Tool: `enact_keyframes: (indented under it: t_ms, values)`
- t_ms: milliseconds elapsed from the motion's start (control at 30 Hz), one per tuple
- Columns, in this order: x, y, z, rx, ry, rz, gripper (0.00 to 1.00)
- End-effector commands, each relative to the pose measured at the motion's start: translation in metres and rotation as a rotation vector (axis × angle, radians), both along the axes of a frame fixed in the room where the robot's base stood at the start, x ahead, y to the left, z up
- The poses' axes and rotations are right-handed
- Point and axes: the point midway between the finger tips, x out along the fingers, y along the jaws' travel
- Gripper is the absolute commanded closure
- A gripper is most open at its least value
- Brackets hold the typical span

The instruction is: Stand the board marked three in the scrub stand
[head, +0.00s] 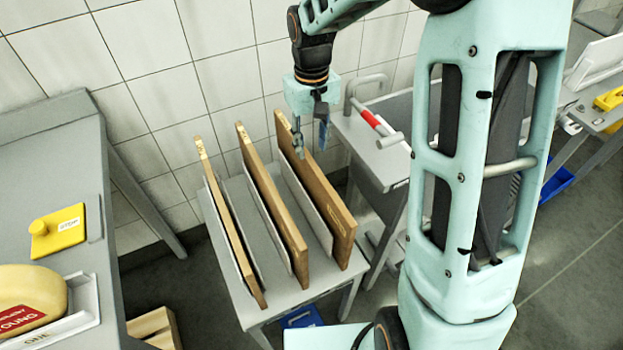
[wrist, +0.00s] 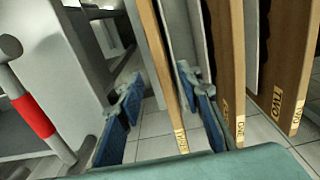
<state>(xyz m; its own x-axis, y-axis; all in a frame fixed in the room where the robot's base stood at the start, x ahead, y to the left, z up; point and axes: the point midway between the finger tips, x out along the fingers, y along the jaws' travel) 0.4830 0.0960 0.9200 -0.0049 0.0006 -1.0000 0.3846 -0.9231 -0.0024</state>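The board marked three (wrist: 160,85) is wooden and upright, its label low on its end in the wrist view. In the head view it is the rightmost board (head: 318,190) in a row of upright boards. My gripper (head: 311,142) is at the far top end of this board. In the wrist view the fingers (wrist: 160,112) are apart, one on each side of the board, with a clear gap on the left side. I cannot tell for certain which thing is the scrub stand.
Board one (wrist: 230,60) and board two (wrist: 290,60) stand beside it with grey dividers between. A grey unit (head: 368,165) with a red-and-white bar (head: 380,124) is at right. A grey counter (head: 60,190) with a yellow piece (head: 58,230) and cheese (head: 30,300) is at left.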

Motion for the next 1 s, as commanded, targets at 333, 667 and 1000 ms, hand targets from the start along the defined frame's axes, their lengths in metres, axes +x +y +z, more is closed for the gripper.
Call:
enact_keyframes:
  t_ms: [333,667,1000]
  values:
    - [0.002,0.001,-0.04,0.0,-0.002,0.002,0.67]
    - [0.008,0.004,-0.083,-0.001,-0.003,0.002,0.67]
    - [0.009,0.004,-0.089,0.0,-0.004,0.001,0.68]
